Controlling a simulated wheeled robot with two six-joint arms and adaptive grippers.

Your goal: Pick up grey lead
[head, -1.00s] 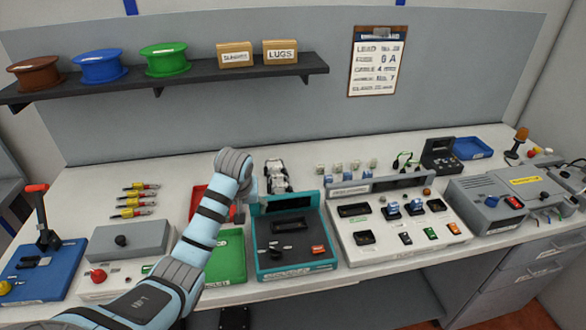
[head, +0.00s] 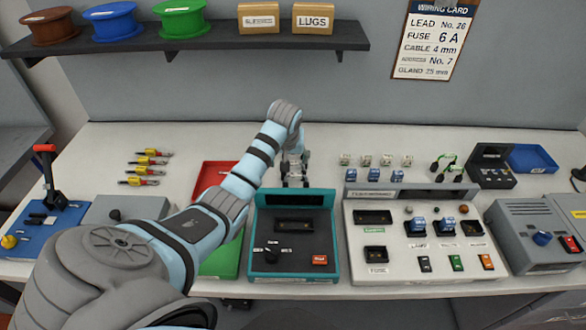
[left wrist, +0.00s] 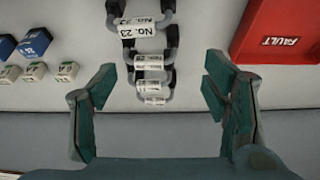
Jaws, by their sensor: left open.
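In the left wrist view a row of several grey leads (left wrist: 172,48) lies on the white bench, with white tags; the readable ones say No. 23. My left gripper (left wrist: 160,100) is open, its two green-grey fingers on either side of the row's near end, with nothing between them gripped. In the head view my left gripper (head: 293,172) is low over the bench behind the teal-framed tester (head: 293,262). It and the wrist cover most of the leads there. My right gripper is not in view.
A red FAULT tray (left wrist: 280,35) is beside the leads; it shows partly behind my arm in the head view (head: 213,172). Blue blocks (left wrist: 36,42) and pale blocks (left wrist: 35,72) stand on the other side. A wiring card (head: 435,40) hangs on the wall.

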